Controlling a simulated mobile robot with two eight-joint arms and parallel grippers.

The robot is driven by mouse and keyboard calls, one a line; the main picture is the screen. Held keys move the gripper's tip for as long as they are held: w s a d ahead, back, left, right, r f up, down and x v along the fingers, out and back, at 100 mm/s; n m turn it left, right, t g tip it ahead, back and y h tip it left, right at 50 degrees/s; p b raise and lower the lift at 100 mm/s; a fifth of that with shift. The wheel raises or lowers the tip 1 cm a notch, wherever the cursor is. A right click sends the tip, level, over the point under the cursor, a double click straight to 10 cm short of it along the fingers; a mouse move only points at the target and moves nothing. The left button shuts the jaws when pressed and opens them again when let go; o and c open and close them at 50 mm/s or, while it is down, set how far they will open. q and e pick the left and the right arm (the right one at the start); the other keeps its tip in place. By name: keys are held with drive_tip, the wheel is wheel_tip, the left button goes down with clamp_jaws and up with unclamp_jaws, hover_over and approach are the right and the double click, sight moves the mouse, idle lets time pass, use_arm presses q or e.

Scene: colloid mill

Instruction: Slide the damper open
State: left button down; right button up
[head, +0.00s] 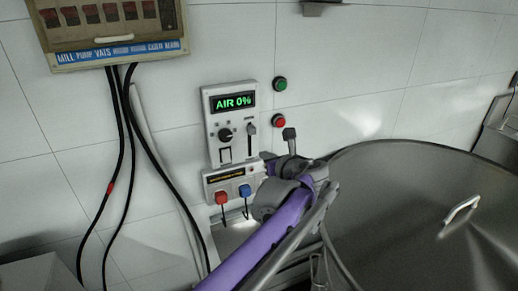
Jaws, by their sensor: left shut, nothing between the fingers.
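My left gripper (268,161), on the purple arm, is shut and empty. It shows just below and right of the slider, apart from it in the picture. My arm hides its fingertips partly. My right gripper is not in view.
A green button (280,84) and a red button (278,121) sit right of the panel. A lower box (232,177) carries a red switch (222,198) and a blue switch (245,191). A large steel lid (415,195) fills the right. Black cables (121,150) hang at left.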

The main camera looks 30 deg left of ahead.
use_arm(q)
drive_tip(key=v, duration=0.2)
drive_tip(key=shift+s+d, duration=0.15)
drive_tip(key=shift+s, duration=0.1)
idle(0.3)
drive_tip(key=s+d+f+n+g+h, duration=0.1)
drive_tip(key=s+d+f+n+h, duration=0.1)
drive_tip(key=s+f+n, duration=0.6)
drive_tip(key=s+d+f+n+g+h, duration=0.1)
drive_tip(key=s+d+f+n+h, duration=0.2)
drive_tip(key=s+f+n, duration=0.6)
drive_tip(key=s+d+f+n+g+h, duration=0.1)
drive_tip(key=s+d+f+n+h, duration=0.1)
drive_tip(key=s+f+n+h, duration=0.3)
drive_tip(key=s+f+n, duration=0.4)
drive_tip(key=s, duration=0.1)
drive_tip(key=shift+s+d+g+h, duration=0.25)
drive_tip(key=shift+s+g+h, duration=0.05)
drive_tip(key=shift+s+g, duration=0.1)
